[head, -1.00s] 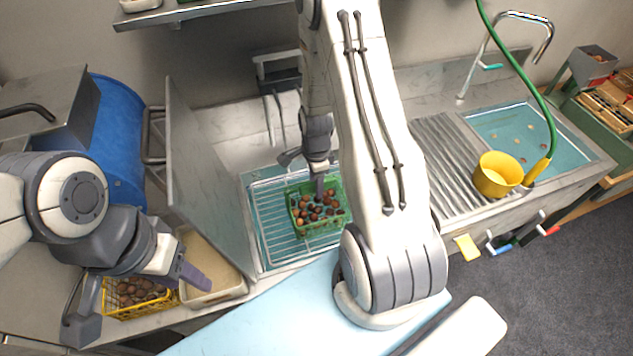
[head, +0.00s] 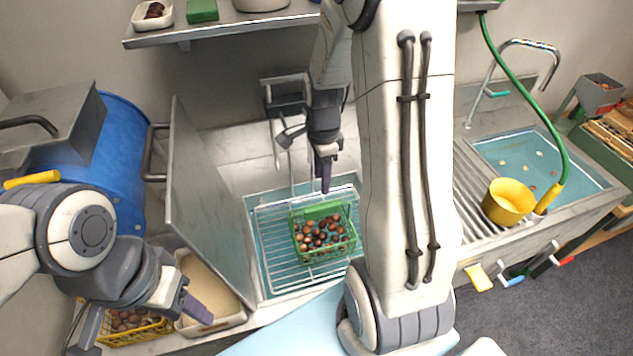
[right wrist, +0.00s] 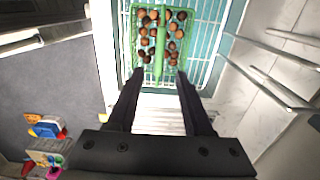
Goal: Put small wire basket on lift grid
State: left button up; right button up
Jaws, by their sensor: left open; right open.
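The small green wire basket (head: 325,250), holding several chestnuts, stands upright on the wire lift grid (head: 272,225) over the blue water. It also shows at the top of the right wrist view (right wrist: 146,62), with its handle bar pointing between my fingers. My right gripper (head: 312,160) is open and empty, above and behind the basket and apart from it. Its two dark fingers (right wrist: 160,85) are spread in the right wrist view. My left gripper (head: 150,318) is open at lower left, near a yellow basket of chestnuts (head: 125,335).
A cream tray (head: 232,305) sits right of the yellow basket. A steel panel (head: 205,190) stands left of the grid. A shelf (head: 225,28) hangs at the back. A sink (head: 590,185) with a yellow pot (head: 508,203) is on the right.

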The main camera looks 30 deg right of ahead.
jog(key=s+a+r+n, duration=0.2)
jog(key=a+r+n, duration=0.1)
jog(key=a+n, duration=0.4)
jog(key=s+a+r+n, duration=0.3)
jog(key=a+n, duration=0.3)
jog(key=a, duration=0.3)
jog(key=s+a+r+n, duration=0.1)
jog(key=s+a+n, duration=0.3)
jog(key=s+n, duration=0.2)
jog(key=s+a+r+n+y, duration=0.1)
jog(key=s+a+r+n, duration=0.1)
jog(key=s+a+n, duration=0.2)
jog(key=s+n, duration=0.3)
jog(key=n, duration=0.2)
jog(key=shift+s, duration=0.2)
jog(key=shift+a+r, duration=0.1)
